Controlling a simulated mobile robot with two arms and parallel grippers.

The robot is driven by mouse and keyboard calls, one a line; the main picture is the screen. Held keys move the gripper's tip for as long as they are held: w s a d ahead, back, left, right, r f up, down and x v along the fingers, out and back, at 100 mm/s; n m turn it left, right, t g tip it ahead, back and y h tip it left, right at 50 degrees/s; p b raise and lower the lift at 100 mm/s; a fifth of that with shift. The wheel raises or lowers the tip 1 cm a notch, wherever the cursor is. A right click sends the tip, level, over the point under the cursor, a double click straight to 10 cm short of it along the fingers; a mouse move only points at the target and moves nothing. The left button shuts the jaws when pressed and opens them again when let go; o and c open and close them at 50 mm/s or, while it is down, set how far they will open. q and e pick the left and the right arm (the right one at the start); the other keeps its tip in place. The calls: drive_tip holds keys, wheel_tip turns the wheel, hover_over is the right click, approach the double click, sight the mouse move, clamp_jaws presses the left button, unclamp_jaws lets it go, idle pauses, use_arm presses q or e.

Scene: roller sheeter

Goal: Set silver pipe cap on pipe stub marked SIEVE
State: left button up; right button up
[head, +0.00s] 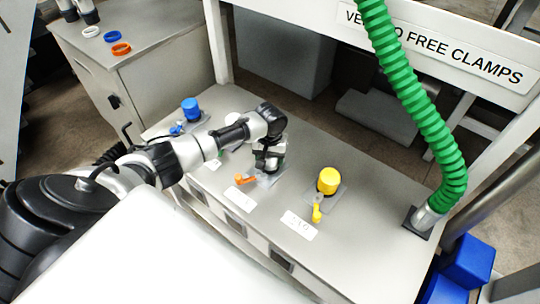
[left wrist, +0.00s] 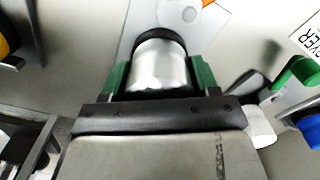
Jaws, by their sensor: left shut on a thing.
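My left gripper (head: 268,165) is over the grey bench, above the plate with an orange lever (head: 244,180). In the left wrist view its green-padded fingers (left wrist: 160,78) are shut on the silver pipe cap (left wrist: 160,62), one pad on each side. A dark ring shows at the cap's far edge. The pipe stub at this plate is hidden by the cap and gripper, so I cannot tell whether the cap rests on it. A white label (head: 239,199) lies in front of this plate; its text is too small to read. My right gripper is not in view.
A yellow cap (head: 328,180) stands to the right and a blue cap (head: 191,107) to the left. A green hose (head: 412,90) comes down at the bench's right end. Coloured rings (head: 111,36) lie on the cabinet behind. The bench's front right is clear.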

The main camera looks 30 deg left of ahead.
use_arm(q)
drive_tip(key=shift+f, duration=0.15)
idle(0.4)
drive_tip(key=o, duration=1.1)
wheel_tip(320, 180, up, 11)
drive_tip(key=shift+f+b, duration=0.15)
drive_tip(key=shift+b, duration=0.25)
